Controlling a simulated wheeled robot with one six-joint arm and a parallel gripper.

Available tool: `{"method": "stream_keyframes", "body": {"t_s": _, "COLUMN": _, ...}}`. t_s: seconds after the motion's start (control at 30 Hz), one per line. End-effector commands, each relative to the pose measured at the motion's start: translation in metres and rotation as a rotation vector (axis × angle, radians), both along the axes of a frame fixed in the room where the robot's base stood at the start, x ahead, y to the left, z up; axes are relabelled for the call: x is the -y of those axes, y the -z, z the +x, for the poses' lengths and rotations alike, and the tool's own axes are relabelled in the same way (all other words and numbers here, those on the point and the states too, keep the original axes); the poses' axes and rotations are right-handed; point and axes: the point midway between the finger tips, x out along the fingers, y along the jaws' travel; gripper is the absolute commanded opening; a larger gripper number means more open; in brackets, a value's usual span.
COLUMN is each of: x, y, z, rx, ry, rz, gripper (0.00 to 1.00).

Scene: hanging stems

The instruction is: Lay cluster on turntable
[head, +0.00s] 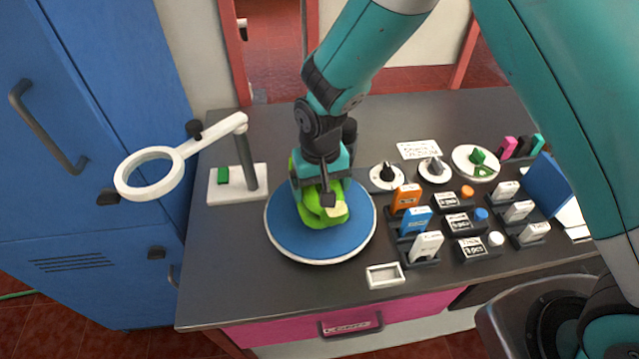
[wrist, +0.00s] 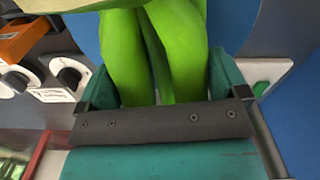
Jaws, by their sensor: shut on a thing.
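The turntable (head: 290,235) is a round blue disc with a pale rim on the dark counter. The cluster (head: 327,214) is bright green with a pale yellowish part, and it is over the disc in the head view. My gripper (head: 322,190) points down above the disc and is shut on the cluster. In the wrist view the green lobes of the cluster (wrist: 180,50) fill the space between the teal fingers. I cannot tell whether the cluster touches the disc, since my gripper and the cluster hide that part.
A white ring-shaped magnifier (head: 150,153) on a stand (head: 230,196) is left of the disc. Right of it are dark holders with orange, blue and white (head: 426,244) blocks, and round dials (head: 386,178). A small white tray (head: 385,275) lies in front. The counter's front left is clear.

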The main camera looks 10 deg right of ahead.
Motion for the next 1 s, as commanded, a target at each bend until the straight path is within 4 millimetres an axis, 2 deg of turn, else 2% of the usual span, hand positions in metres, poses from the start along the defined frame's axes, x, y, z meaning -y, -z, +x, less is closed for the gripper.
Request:
{"method": "stream_keyframes", "body": {"t_s": 0.37, "x": 0.0, "y": 0.007, "z": 0.001, "rx": 0.002, "ry": 0.0, "rz": 0.001, "gripper": 0.4}}
{"method": "stream_keyframes", "body": {"t_s": 0.4, "x": 0.0, "y": 0.006, "z": 0.001, "rx": 0.002, "ry": 0.0, "rz": 0.001, "gripper": 1.0}}
{"method": "stream_keyframes", "body": {"t_s": 0.63, "x": 0.0, "y": 0.007, "z": 0.0, "rx": -0.001, "ry": 0.0, "rz": 0.0, "gripper": 1.0}}
{"method": "stream_keyframes", "body": {"t_s": 0.77, "x": -0.001, "y": -0.001, "z": 0.001, "rx": 0.003, "ry": 0.0, "rz": 0.001, "gripper": 1.0}}
{"method": "stream_keyframes", "body": {"t_s": 0.87, "x": -0.001, "y": -0.017, "z": 0.001, "rx": 0.005, "ry": 0.0, "rz": 0.003, "gripper": 1.0}}
{"method": "stream_keyframes", "body": {"t_s": 1.0, "x": -0.001, "y": -0.05, "z": 0.001, "rx": 0.007, "ry": 0.0, "rz": 0.004, "gripper": 1.0}}
